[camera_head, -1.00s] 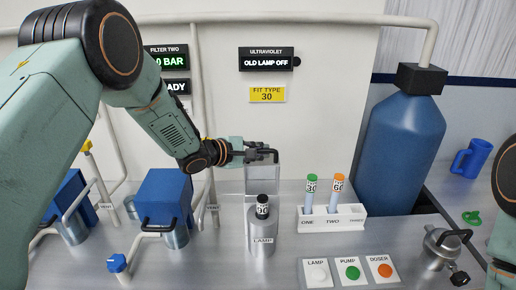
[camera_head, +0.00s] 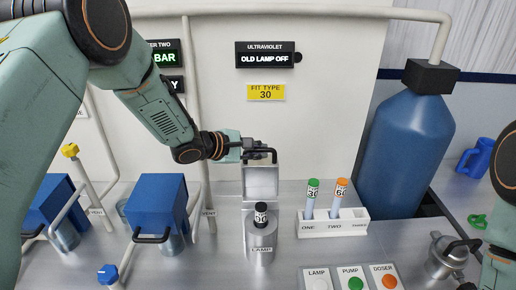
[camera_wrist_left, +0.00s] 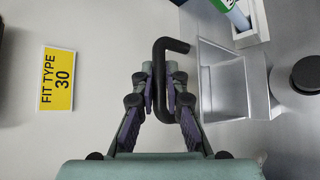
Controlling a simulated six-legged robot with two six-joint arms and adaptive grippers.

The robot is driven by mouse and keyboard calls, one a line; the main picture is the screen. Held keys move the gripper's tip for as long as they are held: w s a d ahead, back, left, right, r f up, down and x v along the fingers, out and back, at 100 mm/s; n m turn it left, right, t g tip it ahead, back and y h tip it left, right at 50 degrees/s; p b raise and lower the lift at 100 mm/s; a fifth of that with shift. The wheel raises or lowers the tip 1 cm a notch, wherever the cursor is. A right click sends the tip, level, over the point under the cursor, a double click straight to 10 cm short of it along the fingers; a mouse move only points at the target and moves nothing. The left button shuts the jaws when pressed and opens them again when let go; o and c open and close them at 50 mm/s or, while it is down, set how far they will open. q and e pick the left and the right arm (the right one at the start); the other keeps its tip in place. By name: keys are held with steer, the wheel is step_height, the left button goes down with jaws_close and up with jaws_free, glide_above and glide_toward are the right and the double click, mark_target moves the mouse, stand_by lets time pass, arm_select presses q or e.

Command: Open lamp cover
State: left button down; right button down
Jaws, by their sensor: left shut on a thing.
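The lamp cover (camera_head: 261,182) is a grey, box-like metal lid standing raised behind the cylindrical lamp housing (camera_head: 260,249), marked LAMP. A black-capped tube (camera_head: 261,217) stands upright in the housing's top. My left gripper (camera_head: 254,151) is shut on the cover's black bent handle (camera_head: 272,152). In the left wrist view the fingers (camera_wrist_left: 162,95) close around the handle (camera_wrist_left: 176,44), beside the grey cover (camera_wrist_left: 222,82). My right gripper is not clearly in view; only part of the right arm shows at the right edge.
A white rack (camera_head: 333,224) holds a green-capped tube (camera_head: 311,198) and an orange-capped tube (camera_head: 337,198), right of the housing. Buttons (camera_head: 355,282) sit in front. A blue tank (camera_head: 408,150) stands at right. The display (camera_head: 266,61) reads OLD LAMP OFF.

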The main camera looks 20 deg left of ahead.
arm_select(q)
steer(key=shift+r, duration=0.15)
stand_by(0.3)
steer(key=c, duration=1.4)
jaws_free()
steer(key=shift+s, duration=0.15)
steer(key=shift+o, duration=0.2)
steer(key=shift+a, duration=0.15)
steer(key=v, duration=1.1)
steer(key=shift+s+a+r, duration=0.15)
steer(key=shift+s+r, duration=0.1)
